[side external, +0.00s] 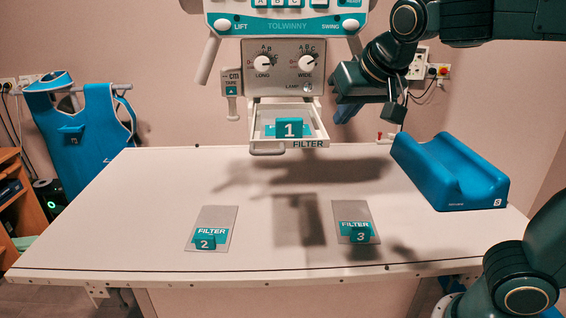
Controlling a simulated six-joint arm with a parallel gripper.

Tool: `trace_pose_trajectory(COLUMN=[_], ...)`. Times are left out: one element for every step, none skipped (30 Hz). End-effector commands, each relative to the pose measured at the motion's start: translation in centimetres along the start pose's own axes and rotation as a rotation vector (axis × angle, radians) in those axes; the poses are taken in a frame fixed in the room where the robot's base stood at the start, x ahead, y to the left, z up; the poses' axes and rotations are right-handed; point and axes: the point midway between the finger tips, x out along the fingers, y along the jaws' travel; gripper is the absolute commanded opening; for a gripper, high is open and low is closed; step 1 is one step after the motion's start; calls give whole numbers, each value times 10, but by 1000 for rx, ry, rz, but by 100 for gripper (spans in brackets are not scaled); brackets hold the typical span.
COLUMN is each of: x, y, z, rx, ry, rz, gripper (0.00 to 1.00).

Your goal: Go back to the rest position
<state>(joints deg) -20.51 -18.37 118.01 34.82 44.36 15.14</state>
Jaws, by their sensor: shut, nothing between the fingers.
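My gripper (347,110) hangs above the table at the right of the machine head, just right of the filter drawer. Its fingers are small and dark in this view; they are shut, with nothing held between them. The filter drawer (268,148) under the machine head stands pulled out, and filter 1 (290,128), with a teal numbered grip, sits in it. Filter 2 (206,241) lies on a grey plate on the table at front left of centre. Filter 3 (360,232) lies to its right on the table.
The white machine head (284,70) with knobs and handles hangs close left of my gripper. A blue trough-shaped cushion (450,172) lies on the right of the table (130,215). A blue apron (85,135) hangs at the left. The table's left side is clear.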

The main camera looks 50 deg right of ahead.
Motion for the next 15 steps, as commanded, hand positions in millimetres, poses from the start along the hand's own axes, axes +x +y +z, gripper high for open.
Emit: trace_pose_trajectory(x=[-2, -3, -4, -5, -5, -6, -7, -8, -9, -10, -10, -11, -12, -12, -12], y=[13, 18, 25, 30, 35, 40, 45, 48, 53, 56, 59, 62, 64, 65, 67], z=[11, 18, 28, 36, 44, 55, 64, 72, 84, 93, 102, 112, 120, 127, 135], rx=[-28, -51, -80, -102, -125, -154, -176, -198, -228, -249, -270, -296, -313, -331, -350], ry=[-16, -27, -43, -53, -64, -78, -89, -98, -110, -119, -129, -139, -145, -152, -158], rz=[-11, -21, -33, -42, -52, -64, -74, -85, -99, -109, -118, -131, -140, -148, -158], gripper=[0, 0, 0, 0, 0, 0, 0, 0, 0, 0, 0, 0, 0, 0, 0])
